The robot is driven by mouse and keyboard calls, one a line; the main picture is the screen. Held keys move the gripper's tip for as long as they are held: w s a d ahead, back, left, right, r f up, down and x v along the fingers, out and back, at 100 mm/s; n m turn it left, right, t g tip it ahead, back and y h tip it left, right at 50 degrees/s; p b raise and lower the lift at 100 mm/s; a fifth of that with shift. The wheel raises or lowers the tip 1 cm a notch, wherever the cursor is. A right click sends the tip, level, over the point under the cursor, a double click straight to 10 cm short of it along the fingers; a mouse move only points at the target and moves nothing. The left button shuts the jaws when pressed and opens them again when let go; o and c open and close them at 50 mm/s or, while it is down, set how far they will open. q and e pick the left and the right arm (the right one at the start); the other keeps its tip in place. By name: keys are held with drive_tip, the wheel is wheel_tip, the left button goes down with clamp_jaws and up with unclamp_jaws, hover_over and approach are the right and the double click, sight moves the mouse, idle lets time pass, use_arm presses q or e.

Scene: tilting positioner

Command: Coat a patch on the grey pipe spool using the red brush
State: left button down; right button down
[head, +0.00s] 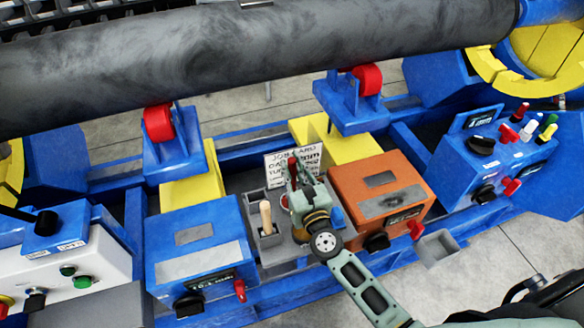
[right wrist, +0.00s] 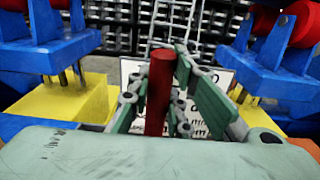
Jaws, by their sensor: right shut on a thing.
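The grey pipe spool (head: 250,50) lies across the top of the head view, on red rollers. My right gripper (head: 298,172) is over the grey holder between the blue and orange boxes. It is shut on the red brush, whose red handle (right wrist: 159,92) stands nearly upright between the fingers in the right wrist view. The handle's top also shows in the head view (head: 292,168). The brush's lower end is hidden by my gripper, so I cannot tell whether it is still in the holder. My left gripper is not in view.
A wooden-handled tool (head: 266,217) stands in the grey holder (head: 268,252), left of my gripper. A blue box (head: 196,238) and an orange box (head: 378,182) flank it. A job card (head: 290,165) stands behind. Red rollers (head: 158,122) on blue stands are beyond.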

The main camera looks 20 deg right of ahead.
sight(292, 160)
drive_tip(key=shift+f, duration=0.2)
wheel_tip(292, 160, up, 7)
drive_tip(key=p, duration=0.6)
drive_tip(key=shift+r+p, duration=0.15)
drive_tip(key=shift+p, duration=0.15)
idle(0.4)
drive_tip(key=shift+s, duration=0.1)
drive_tip(key=s+d+r, duration=0.1)
drive_tip(key=s+r, duration=0.4)
drive_tip(key=s, duration=0.5)
drive_tip(key=s+d+r, duration=0.1)
drive_tip(key=s+r, duration=0.5)
drive_tip(key=s, duration=0.5)
drive_tip(key=shift+s+r+h, duration=0.2)
drive_tip(key=shift+r+h, duration=0.05)
drive_tip(key=shift+h, duration=0.05)
drive_tip(key=shift+a, duration=0.1)
